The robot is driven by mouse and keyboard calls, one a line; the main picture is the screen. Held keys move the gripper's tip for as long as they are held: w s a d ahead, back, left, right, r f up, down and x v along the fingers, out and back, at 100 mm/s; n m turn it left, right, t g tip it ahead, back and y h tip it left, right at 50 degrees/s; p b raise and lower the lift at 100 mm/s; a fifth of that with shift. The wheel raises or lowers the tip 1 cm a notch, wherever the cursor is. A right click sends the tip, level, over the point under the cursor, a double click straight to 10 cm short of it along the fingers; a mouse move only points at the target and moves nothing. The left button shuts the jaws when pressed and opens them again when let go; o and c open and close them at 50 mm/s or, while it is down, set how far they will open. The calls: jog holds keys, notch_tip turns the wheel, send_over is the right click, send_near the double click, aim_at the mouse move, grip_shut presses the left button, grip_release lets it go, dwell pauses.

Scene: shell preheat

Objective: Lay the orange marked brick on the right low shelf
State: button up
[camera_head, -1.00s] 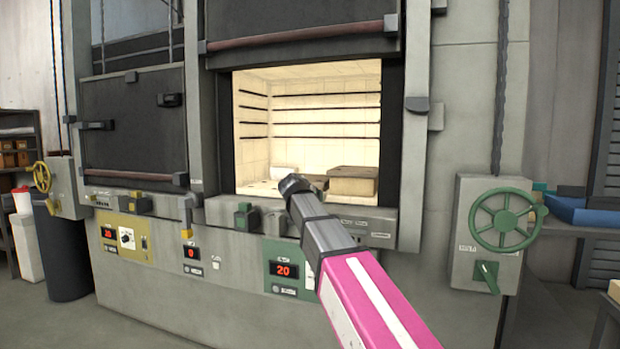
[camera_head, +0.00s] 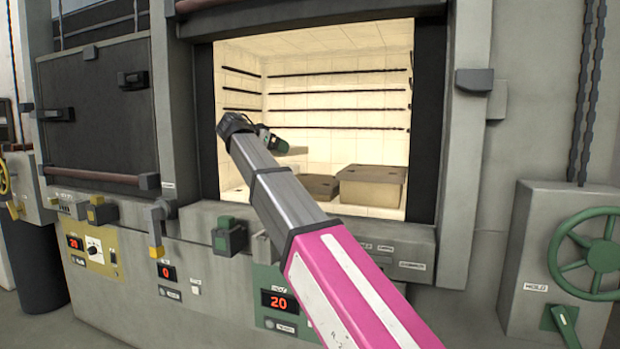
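No orange marked brick can be made out in the head view. My gripper (camera_head: 272,142) is a small dark shape at the far end of my pink and grey arm, at the opening of the lit chamber (camera_head: 330,65). Its fingers are too small and partly hidden to show whether they are open or hold anything. On the right of the chamber floor stands a low tan block with a flat brown top (camera_head: 372,175). A lower brown-topped slab (camera_head: 318,186) lies left of it, partly behind my arm. I cannot tell which of these is the right low shelf.
A pale block (camera_head: 292,160) sits farther left in the chamber, partly covered by my arm. Grey frame posts (camera_head: 465,130) flank the opening, and a raised dark door edges its top. A sill with a green-topped lever (camera_head: 229,236) runs below. A green handwheel (camera_head: 590,255) stands right.

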jog(key=x, duration=0.4)
jog(key=s+f+x, duration=0.1)
jog(key=x, duration=0.7)
jog(key=shift+d+f, duration=0.4)
jog(key=shift+f, duration=0.05)
jog(key=shift+d+f, duration=0.1)
jog(key=shift+f, duration=2)
jog(key=o, duration=0.8)
jog(key=v, duration=1.2)
